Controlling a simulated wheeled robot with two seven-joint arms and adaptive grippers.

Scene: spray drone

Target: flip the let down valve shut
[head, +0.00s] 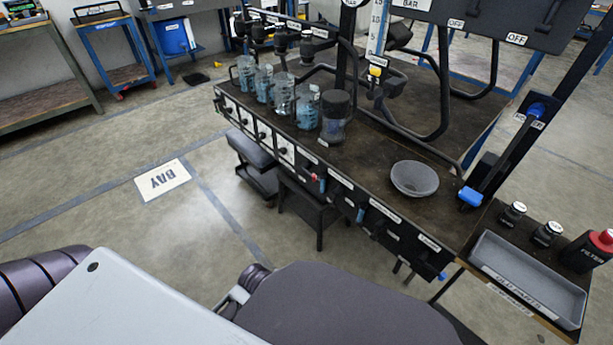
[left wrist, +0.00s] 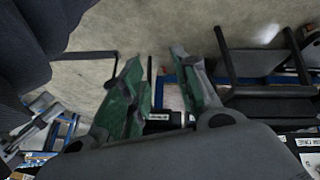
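The dark bench's front edge (head: 330,180) carries small valve handles: a red one (head: 314,177), a blue one (head: 360,215) and another blue one (head: 441,275) at the right end. Their labels are too small to read, so I cannot tell which is the let down valve or its position. My left gripper (left wrist: 165,75) is open, its green-padded fingers apart with nothing held between them. A black cylindrical part beside a white label (left wrist: 158,117) shows behind the fingers. In the head view, arm links mostly hide this gripper. My right gripper is not in view.
Several clear jars (head: 283,95), a dark-lidded jar (head: 334,118) and a grey bowl (head: 415,178) stand on the bench. A grey tray (head: 525,280) and a red-capped filter bottle (head: 590,250) are at the right. A dark stool (head: 308,195) stands under the bench.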

